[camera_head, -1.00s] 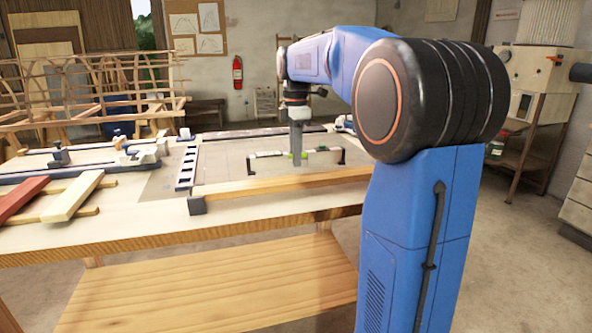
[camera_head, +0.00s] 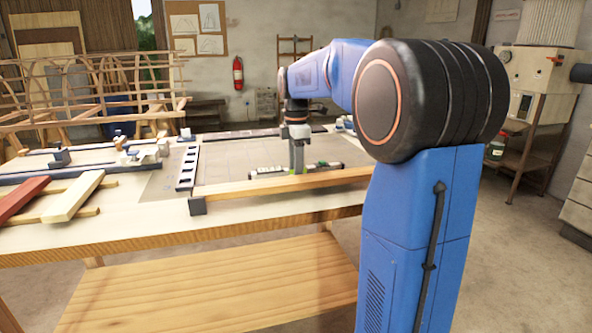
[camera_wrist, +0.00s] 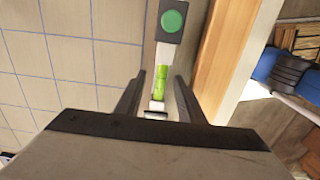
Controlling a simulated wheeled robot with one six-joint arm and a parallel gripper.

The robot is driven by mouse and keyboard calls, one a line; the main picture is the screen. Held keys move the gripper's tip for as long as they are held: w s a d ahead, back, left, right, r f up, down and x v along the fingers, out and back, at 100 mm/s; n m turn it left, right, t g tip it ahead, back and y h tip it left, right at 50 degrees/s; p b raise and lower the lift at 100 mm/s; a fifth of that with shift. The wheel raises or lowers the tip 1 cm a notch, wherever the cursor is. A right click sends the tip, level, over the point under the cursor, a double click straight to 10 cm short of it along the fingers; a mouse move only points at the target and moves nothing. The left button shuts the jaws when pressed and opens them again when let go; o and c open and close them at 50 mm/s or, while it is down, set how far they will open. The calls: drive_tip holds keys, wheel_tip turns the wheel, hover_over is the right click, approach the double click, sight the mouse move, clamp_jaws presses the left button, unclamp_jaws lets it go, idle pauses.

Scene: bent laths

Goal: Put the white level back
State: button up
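The white level (camera_head: 268,174) has dark ends and a yellow-green vial. It lies low over the gridded board, just behind the wooden rail in the head view. In the wrist view, the level (camera_wrist: 171,53) runs away from me between the fingers, with a round green mark on its dark far end. My gripper (camera_wrist: 160,78) straddles it near the vial, with a finger on each side. A narrow gap shows beside the left finger, so it looks open. In the head view, my gripper (camera_head: 297,170) is over the level's middle. Its near end is hidden in the wrist view.
The wooden rail (camera_head: 270,189) runs close beside the level. A slotted strip (camera_head: 187,167) lies left of it. Clamps (camera_head: 140,150) and red and pale laths (camera_head: 72,195) are further left. The gridded board (camera_wrist: 70,55) is bare beside the level.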

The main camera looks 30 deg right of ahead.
drive_tip(key=shift+r, duration=0.1)
wheel_tip(320, 180, up, 12)
idle(0.7)
drive_tip(key=s+a+f+m, duration=0.1)
drive_tip(key=s+a, duration=0.1)
drive_tip(key=s+a+f+m, duration=0.1)
drive_tip(key=s, duration=0.2)
drive_tip(key=s+a+m+t, duration=0.1)
drive_tip(key=s+a, duration=0.1)
drive_tip(key=shift+s+a+f, duration=0.25)
drive_tip(key=shift+a+f, duration=0.05)
drive_tip(key=shift+f, duration=0.1)
drive_tip(key=s+a+f+m, duration=0.1)
drive_tip(key=s, duration=0.1)
drive_tip(key=s+a+f+m, duration=0.1)
drive_tip(key=s+f, duration=0.1)
drive_tip(key=s+a+f+m+t, duration=0.1)
drive_tip(key=s+a, duration=0.1)
drive_tip(key=shift+s+f+m, duration=0.25)
drive_tip(key=shift+s+m, duration=0.05)
drive_tip(key=shift+s, duration=0.05)
drive_tip(key=s+a+f+m+t, duration=0.1)
drive_tip(key=s+f+m, duration=0.3)
drive_tip(key=s+f, duration=0.4)
drive_tip(key=s+a+f+m+t, duration=0.1)
drive_tip(key=s+a+f+m, duration=0.3)
drive_tip(key=s+f, duration=0.4)
drive_tip(key=shift+a+f+t, duration=0.35)
drive_tip(key=shift+f+t, duration=0.05)
drive_tip(key=shift+f, duration=0.3)
